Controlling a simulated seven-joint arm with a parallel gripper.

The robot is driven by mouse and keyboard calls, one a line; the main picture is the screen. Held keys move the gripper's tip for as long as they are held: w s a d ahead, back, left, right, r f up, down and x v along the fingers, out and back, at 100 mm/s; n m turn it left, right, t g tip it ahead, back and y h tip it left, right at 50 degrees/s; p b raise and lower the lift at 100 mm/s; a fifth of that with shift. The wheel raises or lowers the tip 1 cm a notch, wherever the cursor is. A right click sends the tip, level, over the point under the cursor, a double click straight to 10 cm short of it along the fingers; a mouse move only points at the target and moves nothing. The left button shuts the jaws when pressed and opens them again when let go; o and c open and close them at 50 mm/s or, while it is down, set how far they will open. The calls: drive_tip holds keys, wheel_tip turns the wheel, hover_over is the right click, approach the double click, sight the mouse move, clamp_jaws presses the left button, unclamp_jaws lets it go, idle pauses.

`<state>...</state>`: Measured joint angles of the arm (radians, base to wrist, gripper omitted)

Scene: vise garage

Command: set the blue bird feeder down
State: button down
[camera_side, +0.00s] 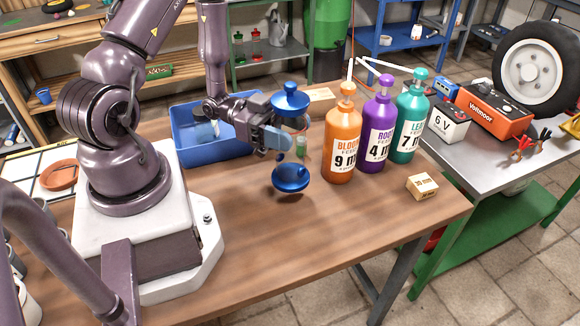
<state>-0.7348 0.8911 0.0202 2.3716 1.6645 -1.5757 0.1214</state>
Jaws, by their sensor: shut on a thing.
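The blue bird feeder (290,179) is upright, with a shiny blue dish at the bottom and a blue domed cap at the top. Its middle part between cap and dish is hard to make out, partly hidden by my gripper. My gripper (281,140) comes in from the left at mid-height and is shut on the feeder between cap and dish. The dish is over the wooden table (330,225); I cannot tell whether it touches the surface.
An orange bottle (341,135), a purple bottle (376,138) and a teal bottle (409,127) stand close on the right. A small wooden block (422,187) lies near the right edge. A blue bin (205,146) is behind left. The front tabletop is clear.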

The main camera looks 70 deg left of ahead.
drive_tip(key=shift+f, duration=2.8)
drive_tip(key=shift+c, duration=1.4)
unclamp_jaws()
drive_tip(key=shift+r, duration=0.1)
drive_tip(key=shift+s+a+r, duration=0.1)
drive_tip(key=shift+a, duration=0.1)
drive_tip(key=v, duration=0.7)
